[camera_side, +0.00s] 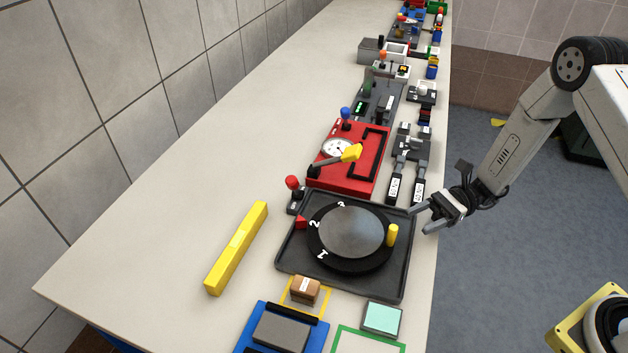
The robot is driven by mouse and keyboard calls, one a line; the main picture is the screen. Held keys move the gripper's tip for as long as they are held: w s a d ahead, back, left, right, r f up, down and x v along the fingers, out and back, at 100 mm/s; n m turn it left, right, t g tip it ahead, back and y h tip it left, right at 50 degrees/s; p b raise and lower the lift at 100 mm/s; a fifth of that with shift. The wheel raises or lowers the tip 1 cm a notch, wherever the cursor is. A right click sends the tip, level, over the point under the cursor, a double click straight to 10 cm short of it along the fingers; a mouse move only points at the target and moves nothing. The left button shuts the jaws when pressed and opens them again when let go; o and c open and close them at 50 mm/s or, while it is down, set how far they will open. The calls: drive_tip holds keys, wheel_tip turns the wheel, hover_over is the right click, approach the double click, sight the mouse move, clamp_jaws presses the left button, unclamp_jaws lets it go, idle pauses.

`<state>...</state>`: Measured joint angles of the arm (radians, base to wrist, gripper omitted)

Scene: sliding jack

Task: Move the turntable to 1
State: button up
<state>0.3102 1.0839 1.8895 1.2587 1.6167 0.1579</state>
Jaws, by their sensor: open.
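The turntable (345,236) is a black disc with a grey top in a dark square tray (286,262) near the front of the table. White numbers 1, 2 and 3 show along its left rim, with 1 (321,256) at the lower left. A red pointer (301,223) on the tray's left points at the disc, closest to the 2 (314,223). A yellow peg (392,235) stands upright on the disc's right side. My gripper (419,219) is open and empty, to the right of the peg by the table's right edge, apart from it.
A yellow bar (237,247) lies left of the tray. A red panel (330,175) with a lever stands behind it, beside black-and-white switches (405,180). A brown block (305,289) and a teal block (382,319) are in front.

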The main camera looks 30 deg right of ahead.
sight(390, 244)
drive_tip(key=shift+a, duration=3.9)
clamp_jaws()
